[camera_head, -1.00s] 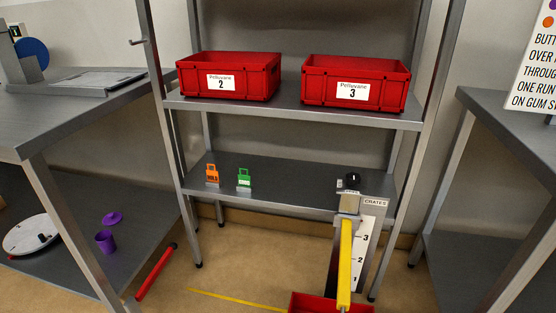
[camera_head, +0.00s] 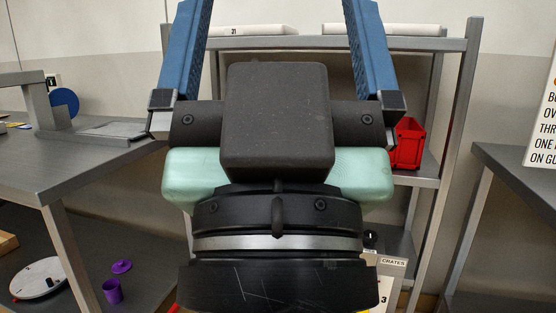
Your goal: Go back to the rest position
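My gripper (camera_head: 278,12) fills the middle of the head view, pointing up, with its black body and pale green band close to the camera. Its two blue fingers stand wide apart at the top, and their tips run out of the frame. Nothing shows between the visible parts of the fingers. My gripper is in front of the metal shelf rack (camera_head: 462,110) and hides most of it.
Part of a red crate (camera_head: 408,145) shows on the rack's middle shelf. Dark worktables stand left (camera_head: 60,165) and right (camera_head: 515,165). A purple cup (camera_head: 112,291) and a white disc (camera_head: 38,281) lie under the left one. The crates post (camera_head: 393,263) is partly hidden.

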